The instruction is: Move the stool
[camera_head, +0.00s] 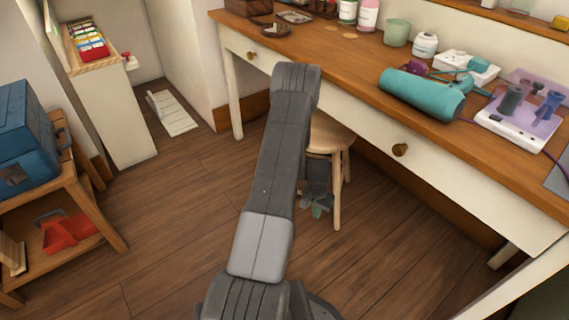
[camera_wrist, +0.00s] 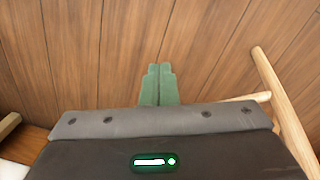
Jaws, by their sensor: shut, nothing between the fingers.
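The wooden stool (camera_head: 334,136) stands on the floor under the front edge of the desk, partly hidden behind my arm in the head view. It has a pale round seat and thin legs. My gripper (camera_head: 318,210) hangs low beside the stool's legs, to their left. In the wrist view, my gripper's green fingers (camera_wrist: 158,84) are shut together with bare floor beyond them. A stool leg (camera_wrist: 280,100) and a crossbar run at the right of the fingers, apart from the fingertips.
The desk (camera_head: 340,65) with white drawers carries a teal roll (camera_head: 422,94), jars and tools. A low wooden shelf (camera_head: 85,190) at left holds a blue box (camera_head: 25,135) and a red item (camera_head: 68,230). A white cabinet (camera_head: 115,115) stands behind. The middle floor is clear.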

